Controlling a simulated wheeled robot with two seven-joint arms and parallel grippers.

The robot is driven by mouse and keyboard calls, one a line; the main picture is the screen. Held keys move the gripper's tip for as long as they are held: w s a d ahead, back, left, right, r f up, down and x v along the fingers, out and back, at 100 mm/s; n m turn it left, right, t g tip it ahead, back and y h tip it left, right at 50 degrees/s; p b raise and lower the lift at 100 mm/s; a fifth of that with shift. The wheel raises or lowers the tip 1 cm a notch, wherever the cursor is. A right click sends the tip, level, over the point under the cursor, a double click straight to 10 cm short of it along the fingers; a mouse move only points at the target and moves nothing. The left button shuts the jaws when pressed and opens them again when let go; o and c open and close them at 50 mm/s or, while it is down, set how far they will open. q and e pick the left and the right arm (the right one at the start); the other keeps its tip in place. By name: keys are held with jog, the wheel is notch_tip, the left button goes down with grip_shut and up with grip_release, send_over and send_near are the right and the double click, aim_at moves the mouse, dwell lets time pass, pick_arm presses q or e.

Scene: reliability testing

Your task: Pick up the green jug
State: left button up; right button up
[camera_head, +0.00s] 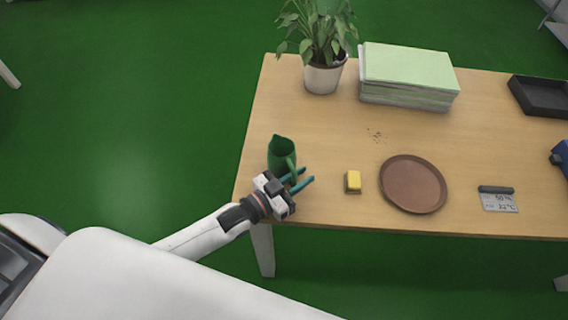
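The green jug (281,156) stands upright near the left end of the wooden table, with its handle on the side toward the right. My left gripper (303,180) is at the table's front left, just in front of the jug and partly over its lower right side. Its two teal fingers are apart and point to the right and away from me. I see nothing between the fingertips. The jug's handle lies close to the upper finger; I cannot tell whether they touch. My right gripper is not in view.
On the wooden table (330,208), a yellow sponge (353,182) and a round brown tray (413,184) lie right of the gripper. A potted plant (323,78) and a stack of paper (408,78) stand behind.

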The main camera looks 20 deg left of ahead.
pick_arm(q)
jog(key=shift+c, duration=0.3)
grip_shut()
jog(key=shift+r, duration=0.2)
